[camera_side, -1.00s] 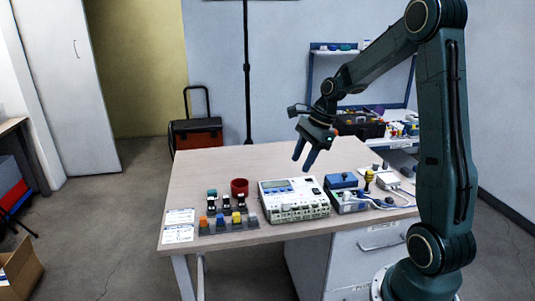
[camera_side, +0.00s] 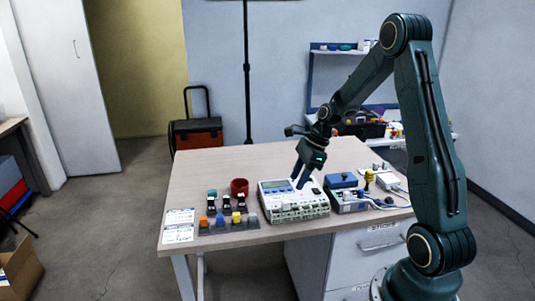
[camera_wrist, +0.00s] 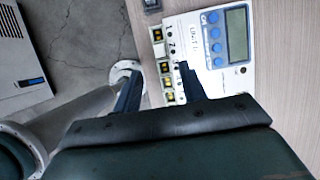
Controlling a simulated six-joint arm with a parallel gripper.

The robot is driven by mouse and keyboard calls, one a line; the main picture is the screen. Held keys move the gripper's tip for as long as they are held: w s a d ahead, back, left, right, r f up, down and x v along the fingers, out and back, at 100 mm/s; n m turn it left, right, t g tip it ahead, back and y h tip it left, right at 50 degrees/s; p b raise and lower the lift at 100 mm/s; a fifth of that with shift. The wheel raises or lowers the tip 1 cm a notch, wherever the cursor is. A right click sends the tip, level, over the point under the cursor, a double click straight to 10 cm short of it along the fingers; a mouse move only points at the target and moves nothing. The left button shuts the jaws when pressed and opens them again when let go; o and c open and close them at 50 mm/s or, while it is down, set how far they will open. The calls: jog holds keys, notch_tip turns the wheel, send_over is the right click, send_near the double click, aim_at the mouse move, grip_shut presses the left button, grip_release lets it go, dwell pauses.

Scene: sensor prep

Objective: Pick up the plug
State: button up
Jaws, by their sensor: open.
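I cannot tell for certain which small part is the plug. Candidates in the side view are small green, black and white pieces (camera_side: 226,203) behind a grey rack with coloured blocks, and a yellow-and-black piece (camera_side: 368,180) near the white cable. My gripper (camera_side: 299,184) points down over the white device with a display (camera_side: 310,212), its fingers apart and empty. In the wrist view my gripper (camera_wrist: 158,86) straddles the edge of the white device (camera_wrist: 190,62), which has yellow-marked sockets. Whether the fingertips touch the device cannot be told.
A red cup (camera_side: 239,187) and a grey rack (camera_side: 229,227) with coloured blocks stand left of the device. A blue-topped box (camera_side: 345,202) with white cable (camera_side: 385,206) stands right. Printed cards (camera_side: 179,226) lie front left. The table's (camera_side: 210,163) back left is clear.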

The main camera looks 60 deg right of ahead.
aim_at(287, 201)
jog(key=shift+x, duration=1.75)
jog(key=shift+x, duration=2.55)
grip_shut()
